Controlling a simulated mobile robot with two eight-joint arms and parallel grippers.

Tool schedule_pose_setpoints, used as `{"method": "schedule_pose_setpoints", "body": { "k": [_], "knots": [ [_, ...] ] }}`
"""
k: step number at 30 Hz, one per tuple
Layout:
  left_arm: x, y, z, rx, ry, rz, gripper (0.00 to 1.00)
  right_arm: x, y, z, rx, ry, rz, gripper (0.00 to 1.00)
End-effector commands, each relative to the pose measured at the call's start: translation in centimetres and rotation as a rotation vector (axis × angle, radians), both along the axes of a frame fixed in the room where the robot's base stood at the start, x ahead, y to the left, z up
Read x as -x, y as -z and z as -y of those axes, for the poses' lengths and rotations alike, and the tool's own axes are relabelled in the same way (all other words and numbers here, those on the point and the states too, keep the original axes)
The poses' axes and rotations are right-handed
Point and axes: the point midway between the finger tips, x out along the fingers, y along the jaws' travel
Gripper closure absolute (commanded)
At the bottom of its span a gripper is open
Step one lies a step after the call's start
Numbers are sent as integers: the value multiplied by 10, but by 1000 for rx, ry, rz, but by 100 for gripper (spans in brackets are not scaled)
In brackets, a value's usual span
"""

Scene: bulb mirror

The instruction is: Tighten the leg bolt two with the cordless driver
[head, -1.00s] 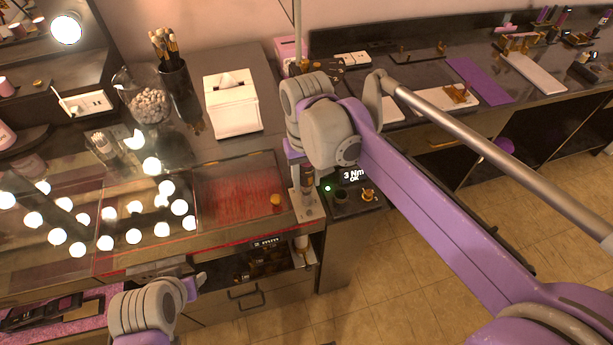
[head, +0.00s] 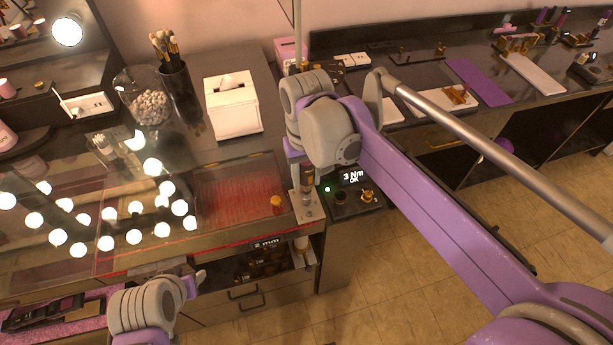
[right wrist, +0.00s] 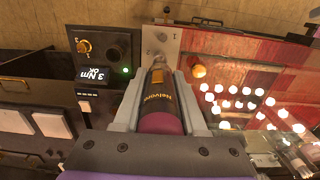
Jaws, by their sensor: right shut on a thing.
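My right gripper (right wrist: 160,118) is shut on the cordless driver (right wrist: 158,95), a dark cylinder with an orange patch and a maroon end. In the head view the driver (head: 307,178) stands about upright below my right wrist. Its lower end is over a pale metal plate (head: 309,210) at the table's right front corner; the plate also shows in the right wrist view (right wrist: 161,40). I cannot see the bit or leg bolt two, nor tell whether they touch. My left gripper (head: 192,284) is low at the front left; its jaws are not clear.
A black unit (head: 352,196) with a green light reads "3 Nm OK" beside the plate. A white tissue box (head: 232,106) is behind. Lit bulbs show in the glossy top at left.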

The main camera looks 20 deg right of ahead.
Motion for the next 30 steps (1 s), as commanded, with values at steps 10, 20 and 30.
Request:
{"method": "schedule_pose_setpoints", "body": {
  "k": [10,20,30],
  "knots": [
    [-2,-4,0,0,0,3,50,0,-6,0,0,0,1,100],
    [-3,-6,0,0,0,5,50,0,-9,0,0,0,1,100],
    [-11,-22,0,0,0,20,50,-1,-29,0,0,0,4,100]
  ]
}}
